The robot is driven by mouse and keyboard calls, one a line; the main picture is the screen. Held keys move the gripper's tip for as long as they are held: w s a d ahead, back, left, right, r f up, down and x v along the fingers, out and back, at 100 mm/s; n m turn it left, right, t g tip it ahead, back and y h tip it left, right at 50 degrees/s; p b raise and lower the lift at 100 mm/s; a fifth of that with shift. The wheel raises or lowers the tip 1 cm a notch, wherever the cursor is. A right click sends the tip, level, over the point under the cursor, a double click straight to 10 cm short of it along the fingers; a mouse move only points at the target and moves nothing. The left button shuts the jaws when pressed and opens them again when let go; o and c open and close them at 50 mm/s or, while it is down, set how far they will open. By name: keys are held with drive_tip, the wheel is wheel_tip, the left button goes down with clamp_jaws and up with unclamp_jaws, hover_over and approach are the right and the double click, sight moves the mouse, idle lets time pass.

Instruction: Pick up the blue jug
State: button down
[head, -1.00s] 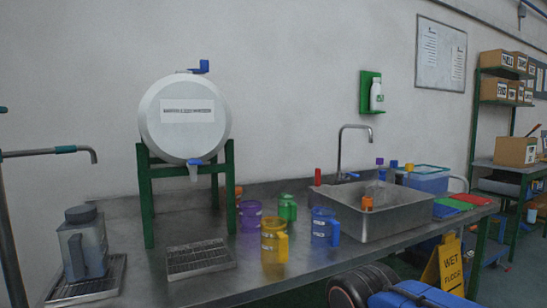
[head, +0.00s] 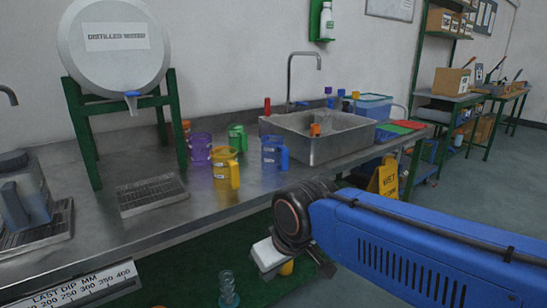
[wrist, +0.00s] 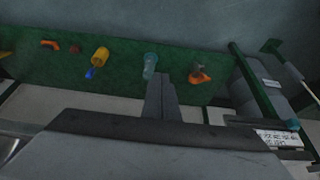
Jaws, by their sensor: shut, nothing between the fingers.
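The blue jug (head: 273,153) stands upright on the steel bench in the head view, just left of the sink. Its handle is on the right side. A yellow jug (head: 226,167) stands to its left and a green jug (head: 237,138) behind it. My gripper (wrist: 161,92) shows in the wrist view with its dark fingers together and nothing between them. In the head view my arm's end hangs low in front of the bench, below and apart from the blue jug. I do not see the blue jug in the wrist view.
A purple jug (head: 200,150) stands behind the yellow one. The sink (head: 335,148) is right of the blue jug; a drip tray (head: 150,194) lies left. Below the bench, a green surface holds a clear vessel (head: 228,290), a yellow item and small orange items.

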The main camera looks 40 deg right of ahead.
drive_tip(key=c, duration=1.8)
unclamp_jaws()
drive_tip(key=shift+w+r, duration=0.15)
drive_tip(key=shift+r, duration=0.05)
drive_tip(key=o, duration=1.4)
drive_tip(key=shift+m, duration=0.4)
drive_tip(key=w+r, duration=0.1)
drive_tip(key=w+d+r, duration=0.1)
drive_tip(key=w+r, duration=0.1)
drive_tip(key=w+d+r, duration=0.1)
drive_tip(key=w+r, duration=0.1)
drive_tip(key=shift+r, duration=0.2)
drive_tip(key=shift+c, duration=0.2)
drive_tip(key=m+h, duration=0.2)
drive_tip(key=m, duration=0.2)
approach(273, 146)
drive_tip(key=w+d, duration=0.1)
drive_tip(key=w, duration=0.1)
drive_tip(key=shift+g, duration=0.3)
drive_tip(key=x, duration=1.1)
drive_tip(key=shift+d, duration=0.15)
drive_tip(key=shift+x, duration=2.6)
